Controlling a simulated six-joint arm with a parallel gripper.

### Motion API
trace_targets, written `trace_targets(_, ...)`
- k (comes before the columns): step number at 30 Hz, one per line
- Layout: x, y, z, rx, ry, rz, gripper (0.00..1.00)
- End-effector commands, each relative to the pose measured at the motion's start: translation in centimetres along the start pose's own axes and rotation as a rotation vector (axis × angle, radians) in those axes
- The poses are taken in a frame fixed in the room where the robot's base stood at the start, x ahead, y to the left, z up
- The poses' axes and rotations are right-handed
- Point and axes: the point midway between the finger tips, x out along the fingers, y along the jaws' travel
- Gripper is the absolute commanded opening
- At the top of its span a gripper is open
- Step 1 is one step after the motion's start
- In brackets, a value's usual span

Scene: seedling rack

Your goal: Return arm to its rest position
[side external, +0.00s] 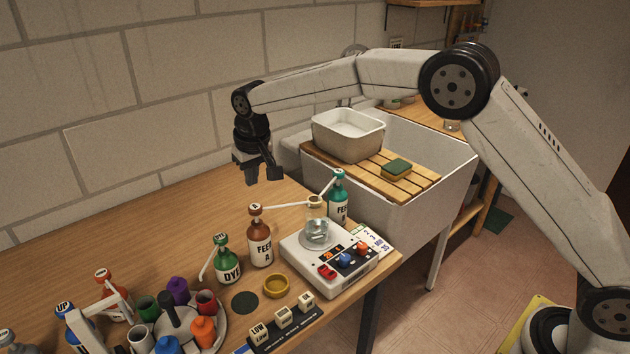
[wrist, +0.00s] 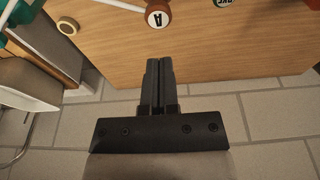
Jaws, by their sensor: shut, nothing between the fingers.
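My gripper (side external: 262,177) hangs above the back of the wooden table (side external: 150,228), pointing down, near the block wall. In the wrist view its two dark fingers (wrist: 159,62) lie side by side, closed, with nothing between them. My arm reaches in from the right in the side view, across the sink, with the forearm nearly level. The gripper is clear of the bottles on the table and touches nothing that I can see.
Feed A (side external: 261,240), the green DYE bottle (side external: 226,262) and teal feed bottle (side external: 338,198) stand in front of my gripper. A stirrer unit (side external: 308,268) carries a glass vessel (side external: 317,232). A sink (side external: 445,158) holds a slatted board (side external: 352,178) and basin (side external: 348,145). The table's back left is bare.

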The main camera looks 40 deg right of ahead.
Motion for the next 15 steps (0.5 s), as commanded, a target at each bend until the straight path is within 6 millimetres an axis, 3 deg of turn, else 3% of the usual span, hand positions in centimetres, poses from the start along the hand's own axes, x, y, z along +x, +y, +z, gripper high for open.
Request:
trace_targets(9,-2.0,0.0,-0.4,0.0,0.002,-0.001,0.0)
trace_targets(15,-2.3,0.0,-0.5,0.0,0.0,0.0,0.0)
